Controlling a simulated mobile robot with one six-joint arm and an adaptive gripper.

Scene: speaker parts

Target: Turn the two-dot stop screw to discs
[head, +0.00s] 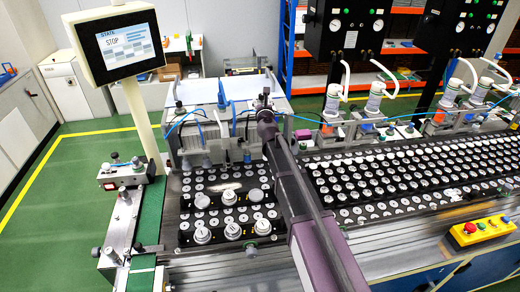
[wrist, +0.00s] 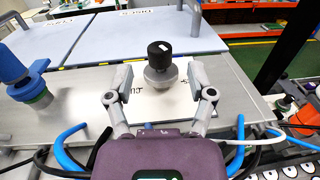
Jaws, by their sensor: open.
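A black knob (wrist: 160,54) with a small white mark on top stands upright on a round grey base on a metal plate (wrist: 85,90) in the wrist view. No two dots can be made out on it. My gripper (wrist: 160,80) is open, with one finger on each side of the knob and base; a gap shows at both sides. Lettering that looks like "DISCS" (wrist: 138,14) shows upside down on the pale panel behind. Other lettering on the plate by the left finger is partly hidden. In the head view my gripper (head: 265,104) is small, and the knob is hard to make out.
A blue fitting with a green ring (wrist: 30,80) stands left on the plate. Blue and black hoses curve around my gripper. In the head view a screen (head: 126,45) reads "STATE STOP". Trays of discs (head: 400,172) fill the bench, with pump heads behind at right.

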